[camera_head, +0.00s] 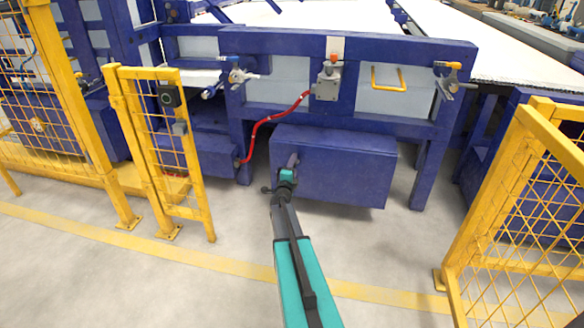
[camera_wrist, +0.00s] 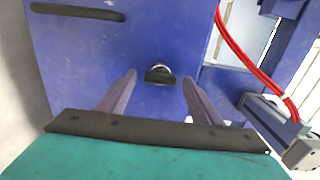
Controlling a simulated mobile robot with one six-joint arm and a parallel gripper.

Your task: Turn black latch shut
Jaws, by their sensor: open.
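A small black latch (camera_wrist: 160,77) with a silvery round base sits on the face of a blue box in the wrist view. It lies between and a little beyond the two fingertips of my gripper (camera_wrist: 159,82). My gripper is open, with nothing between its fingers, and no contact with the latch shows. In the head view my gripper (camera_head: 291,161) is in front of the left part of the blue box (camera_head: 340,165). The latch cannot be made out there, where my arm covers part of the box.
A long dark handle or slot (camera_wrist: 77,11) is on the box. A red hose (camera_head: 262,122) runs left of the box to a grey device (camera_head: 328,84). Yellow mesh fences (camera_head: 520,215) stand at both sides. The floor between them is clear.

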